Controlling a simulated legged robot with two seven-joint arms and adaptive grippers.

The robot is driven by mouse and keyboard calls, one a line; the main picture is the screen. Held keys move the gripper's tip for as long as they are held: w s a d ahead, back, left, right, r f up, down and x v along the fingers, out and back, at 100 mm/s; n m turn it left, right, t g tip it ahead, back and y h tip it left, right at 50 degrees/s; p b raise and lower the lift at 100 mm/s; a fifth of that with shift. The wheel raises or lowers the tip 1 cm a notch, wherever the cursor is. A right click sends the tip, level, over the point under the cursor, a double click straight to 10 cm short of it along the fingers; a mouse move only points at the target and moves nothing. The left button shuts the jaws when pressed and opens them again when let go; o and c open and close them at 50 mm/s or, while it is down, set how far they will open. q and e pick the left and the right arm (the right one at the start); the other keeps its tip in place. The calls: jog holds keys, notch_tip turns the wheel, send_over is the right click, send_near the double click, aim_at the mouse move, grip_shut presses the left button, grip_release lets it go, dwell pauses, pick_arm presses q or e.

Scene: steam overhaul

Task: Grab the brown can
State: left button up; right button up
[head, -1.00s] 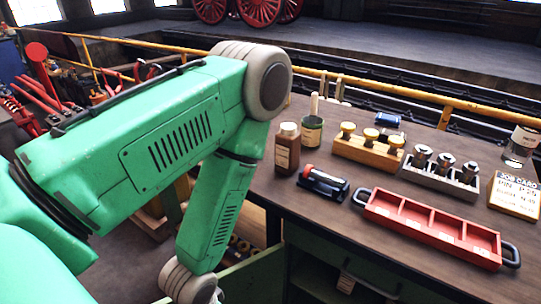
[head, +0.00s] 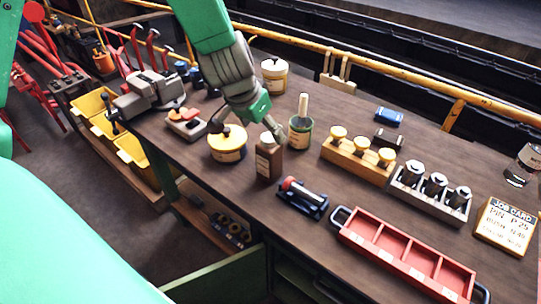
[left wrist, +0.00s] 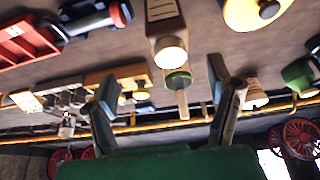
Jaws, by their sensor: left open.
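The brown can (head: 268,160) is a tall brown container with a pale label and a pale cap, upright on the workbench. In the left wrist view the brown can (left wrist: 163,14) shows upside down at top centre, its round pale cap toward me. My left gripper (head: 258,120) hangs from its arm just behind and above the can's cap in the head view. In the left wrist view my left gripper (left wrist: 168,92) shows two spread fingers with nothing held between them; the can lies beyond them, apart. My right gripper is not in view.
A green pot with a brush (head: 300,132) stands close right of the can, a yellow tin (head: 227,144) close left. A black tool with a red end (head: 303,197) lies in front. A red tray (head: 405,255) and wooden block (head: 357,160) sit to the right.

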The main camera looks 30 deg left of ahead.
aim_at(266, 141)
pick_arm(q)
jog(key=x, duration=0.5)
jog(key=a+x, duration=0.1)
jog(key=x, duration=0.2)
jog(key=shift+w+d+f, duration=0.1)
jog(key=shift+f, duration=0.25)
jog(key=x, duration=0.4)
jog(key=shift+w+f, duration=0.25)
jog(key=shift+w, duration=0.05)
jog(key=shift+s+a, duration=0.15)
jog(key=shift+a, duration=0.15)
jog(key=shift+d, duration=0.15)
jog(key=c, duration=1.6)
